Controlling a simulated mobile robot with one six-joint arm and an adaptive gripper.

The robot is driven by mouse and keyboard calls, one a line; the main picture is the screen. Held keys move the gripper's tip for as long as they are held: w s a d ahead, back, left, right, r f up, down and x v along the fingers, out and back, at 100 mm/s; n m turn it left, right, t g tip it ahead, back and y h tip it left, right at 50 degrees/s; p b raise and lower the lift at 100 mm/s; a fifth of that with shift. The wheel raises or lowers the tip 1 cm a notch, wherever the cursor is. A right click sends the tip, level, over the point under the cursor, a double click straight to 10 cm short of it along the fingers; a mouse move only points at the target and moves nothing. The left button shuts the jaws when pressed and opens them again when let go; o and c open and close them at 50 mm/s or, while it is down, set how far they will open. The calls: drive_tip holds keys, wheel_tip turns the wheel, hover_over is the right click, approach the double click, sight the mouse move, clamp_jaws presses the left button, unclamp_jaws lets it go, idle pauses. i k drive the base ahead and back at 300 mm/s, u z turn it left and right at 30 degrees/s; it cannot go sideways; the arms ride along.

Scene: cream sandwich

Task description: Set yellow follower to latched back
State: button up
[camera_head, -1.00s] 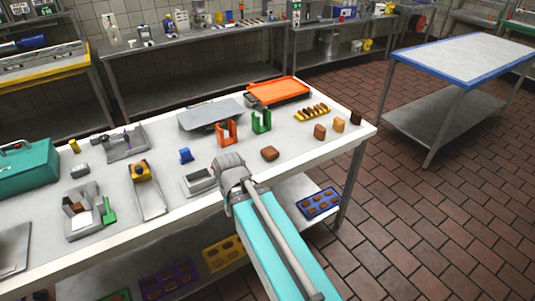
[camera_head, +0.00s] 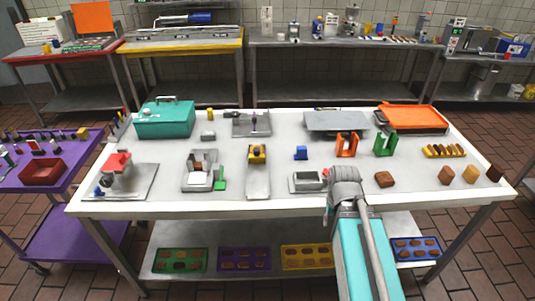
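The yellow follower (camera_head: 257,152) is a small yellow block with a dark mark on top. It sits at the far end of a narrow grey metal channel (camera_head: 258,184) in the middle of the white table. Whether it is latched is too small to tell. My gripper (camera_head: 332,180) is at the table's front edge, to the right of the channel and apart from it. My grey wrist and teal arm hide most of the gripper, so its fingers do not show clearly.
A grey-framed box (camera_head: 307,180) stands just left of my gripper. A blue block (camera_head: 300,153), orange bracket (camera_head: 346,146) and green bracket (camera_head: 385,145) stand behind. Left of the channel is a grey fixture (camera_head: 199,171) with a green part (camera_head: 220,179).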

sight(256, 157)
drive_tip(key=k, duration=1.35)
drive_tip(key=z, duration=0.3)
drive_tip(key=i, duration=1.75)
drive_tip(key=u, duration=0.55)
